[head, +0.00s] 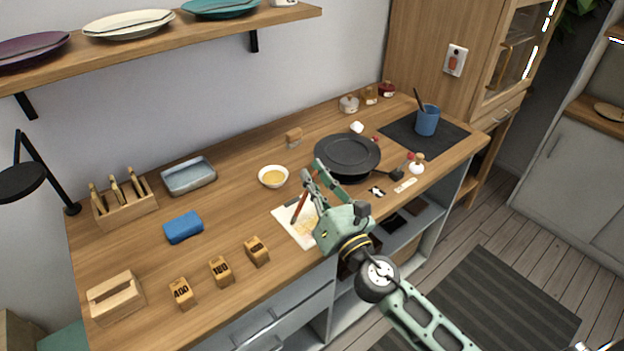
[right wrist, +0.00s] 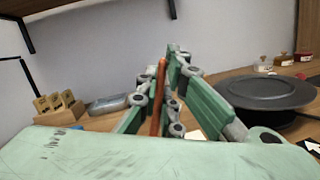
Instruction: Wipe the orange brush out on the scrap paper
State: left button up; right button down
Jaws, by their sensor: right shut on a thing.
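My right gripper (head: 318,190) is over the front middle of the wooden worktop. It is shut on the orange brush (head: 299,208), which slants down toward the scrap paper (head: 287,215). The orange handle also shows between the fingers in the right wrist view (right wrist: 157,100). The white paper lies near the front edge, with yellowish marks on it, and my gripper covers its right part. I cannot tell whether the brush tip touches the paper. My left gripper is not in view.
A bowl of yellow liquid (head: 273,176) stands behind the paper. A black plate on a stand (head: 347,154) is close to the right. Wooden blocks (head: 257,251) stand left of the paper. A blue sponge (head: 183,227) and a grey tray (head: 189,177) are farther left.

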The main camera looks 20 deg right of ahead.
jog(key=w+d+b, duration=0.2)
jog(key=w+d, duration=0.1)
jog(key=d, duration=0.5)
jog(key=shift+d, duration=0.25)
dwell(0.9)
jog(key=shift+r, duration=0.1)
notch_tip(320, 180, up, 6)
jog(key=p, duration=0.5)
jog(key=shift+p, duration=0.3)
jog(key=c, duration=2.5)
grip_release()
